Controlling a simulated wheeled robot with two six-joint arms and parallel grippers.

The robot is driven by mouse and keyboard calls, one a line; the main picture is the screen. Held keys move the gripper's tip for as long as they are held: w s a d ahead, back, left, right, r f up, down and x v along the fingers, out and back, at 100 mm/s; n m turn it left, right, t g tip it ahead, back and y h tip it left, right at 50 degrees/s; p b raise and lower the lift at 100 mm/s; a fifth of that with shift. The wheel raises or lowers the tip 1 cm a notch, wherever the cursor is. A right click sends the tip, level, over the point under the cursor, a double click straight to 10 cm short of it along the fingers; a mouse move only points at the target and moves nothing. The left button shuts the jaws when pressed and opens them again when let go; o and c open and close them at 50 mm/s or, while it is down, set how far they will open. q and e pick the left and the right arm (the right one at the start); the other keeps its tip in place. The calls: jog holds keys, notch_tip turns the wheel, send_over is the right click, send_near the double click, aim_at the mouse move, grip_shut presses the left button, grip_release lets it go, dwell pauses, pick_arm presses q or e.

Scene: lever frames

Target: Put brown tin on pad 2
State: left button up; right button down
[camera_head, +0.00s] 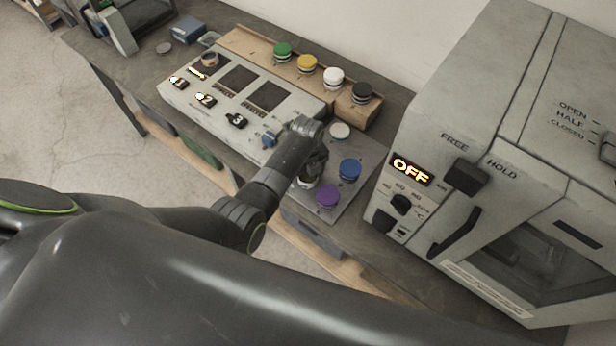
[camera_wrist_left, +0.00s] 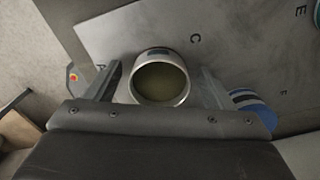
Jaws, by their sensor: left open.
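My left gripper (camera_head: 312,168) is open and low over the grey lettered plate (camera_head: 372,150). In the left wrist view its two fingers (camera_wrist_left: 160,88) stand on either side of a round open tin (camera_wrist_left: 162,78) with a metal rim and a dull olive-brown inside. The tin's outer colour is mostly hidden, so I cannot tell for sure that it is the brown tin. In the head view the gripper largely covers this tin (camera_head: 305,183). Pad 2 (camera_head: 238,81) is the middle dark square on the grey panel and looks empty. My right gripper is not in view.
A purple tin (camera_head: 327,197) and a blue tin (camera_head: 350,169) stand close to the gripper. A pale round piece (camera_head: 340,131) is farther back. A large grey machine (camera_head: 500,170) stands right.

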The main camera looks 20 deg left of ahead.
pick_arm(q)
jog(key=shift+c, duration=0.4)
jog(key=c, duration=1.1)
